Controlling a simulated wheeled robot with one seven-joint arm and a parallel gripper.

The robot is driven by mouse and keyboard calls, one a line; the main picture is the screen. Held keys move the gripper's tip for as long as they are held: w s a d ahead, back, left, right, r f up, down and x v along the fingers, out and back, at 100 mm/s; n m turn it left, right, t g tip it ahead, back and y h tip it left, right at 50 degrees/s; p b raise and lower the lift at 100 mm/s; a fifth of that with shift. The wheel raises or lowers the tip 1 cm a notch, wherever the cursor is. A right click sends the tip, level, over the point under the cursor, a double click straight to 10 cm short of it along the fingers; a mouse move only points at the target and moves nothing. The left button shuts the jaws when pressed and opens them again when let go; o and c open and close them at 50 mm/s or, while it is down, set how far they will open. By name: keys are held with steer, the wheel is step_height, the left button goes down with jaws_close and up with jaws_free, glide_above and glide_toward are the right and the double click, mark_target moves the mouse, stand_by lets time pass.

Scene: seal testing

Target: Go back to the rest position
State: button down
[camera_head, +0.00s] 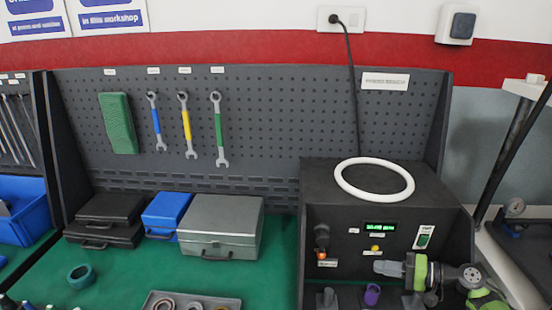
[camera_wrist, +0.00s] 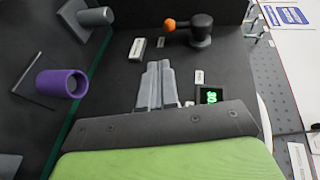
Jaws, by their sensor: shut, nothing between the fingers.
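My gripper (camera_head: 384,268) is in front of the dark test machine (camera_head: 400,184) at the right of the bench, its grey fingers pointing left. In the wrist view my gripper (camera_wrist: 155,82) shows its two fingers pressed together, with nothing between them. The fingers look apart from the machine's lever with an orange knob (camera_wrist: 171,24) and from the purple cylinder (camera_wrist: 62,84). The purple cylinder also shows low in the head view (camera_head: 372,294).
A white ring (camera_head: 374,163) lies on the machine's top. A green display (camera_head: 380,226) is lit on its front. A grey case (camera_head: 222,226), a blue case (camera_head: 166,212) and black cases (camera_head: 110,208) stand to the left. A tray (camera_head: 230,303) with rings is at the front.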

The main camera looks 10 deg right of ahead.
steer(key=s+a+r+n+g+h, duration=0.1)
steer(key=a+r+n+g+h, duration=0.3)
steer(key=a, duration=0.7)
steer(key=s+a+r+n+g+h, duration=0.25)
steer(key=a+r+g, duration=0.3)
steer(key=a, duration=0.55)
steer(key=s+a+r+t+h, duration=0.1)
steer(key=s+r+t+h, duration=0.1)
steer(key=s, duration=0.8)
steer(key=s+a+r+t+h, duration=0.2)
steer(key=s+r, duration=0.4)
steer(key=s, duration=0.5)
steer(key=shift+s+a+t+h, duration=0.2)
steer(key=shift+s+t+h, duration=0.05)
steer(key=shift+t+h, duration=0.65)
